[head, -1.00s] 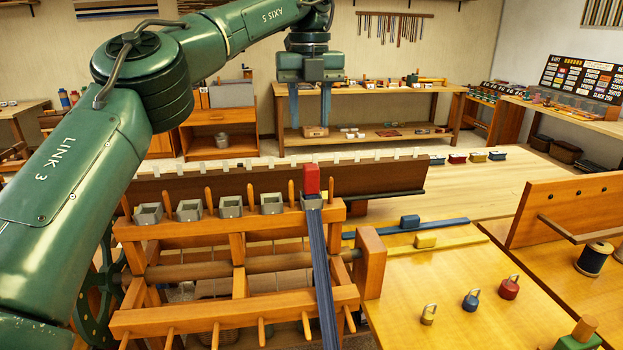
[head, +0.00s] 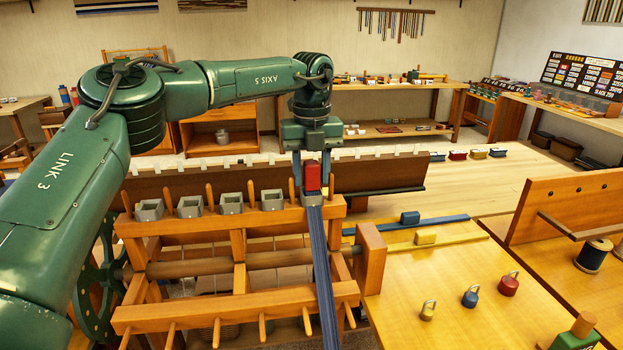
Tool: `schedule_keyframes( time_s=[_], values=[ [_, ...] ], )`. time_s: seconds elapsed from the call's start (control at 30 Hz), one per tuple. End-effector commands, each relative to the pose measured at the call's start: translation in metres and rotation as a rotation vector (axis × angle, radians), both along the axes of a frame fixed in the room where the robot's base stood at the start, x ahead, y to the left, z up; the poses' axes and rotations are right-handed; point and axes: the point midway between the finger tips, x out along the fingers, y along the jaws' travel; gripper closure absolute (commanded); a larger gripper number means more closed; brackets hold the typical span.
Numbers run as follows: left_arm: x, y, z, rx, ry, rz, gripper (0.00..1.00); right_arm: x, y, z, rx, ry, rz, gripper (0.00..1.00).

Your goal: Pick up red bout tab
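The red bout tab (head: 313,178) stands upright in a grey holder at the right end of a row on the wooden loom frame. A dark blue band of threads (head: 324,270) hangs down from that holder toward the front. My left gripper (head: 312,184) is directly above and around the tab, pointing down, with one finger on each side. The fingers look open, with small gaps between them and the tab. Their tips are partly hidden near the holder. My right gripper is not in view.
Several empty grey holders (head: 232,203) and upright wooden pegs line the loom frame left of the tab. A dark brown beam (head: 380,177) runs behind it.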

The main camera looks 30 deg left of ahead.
Motion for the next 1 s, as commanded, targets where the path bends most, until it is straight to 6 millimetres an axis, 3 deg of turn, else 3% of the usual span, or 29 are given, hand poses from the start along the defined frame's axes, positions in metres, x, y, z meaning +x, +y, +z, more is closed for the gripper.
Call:
schedule_keyframes(
  time_s=[0.2,0.6,0.87,1.0],
  values=[
    [0.000,0.000,-0.001,0.000,0.000,0.000,0.62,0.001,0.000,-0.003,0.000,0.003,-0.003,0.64],
    [0.000,0.000,-0.001,0.000,0.000,0.000,0.95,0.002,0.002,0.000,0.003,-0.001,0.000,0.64],
    [0.000,0.000,0.002,0.000,-0.001,0.000,0.95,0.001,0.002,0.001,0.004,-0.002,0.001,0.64],
    [0.001,-0.001,0.019,-0.002,-0.005,0.001,0.96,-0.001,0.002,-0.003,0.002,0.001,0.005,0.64]
  ],
)
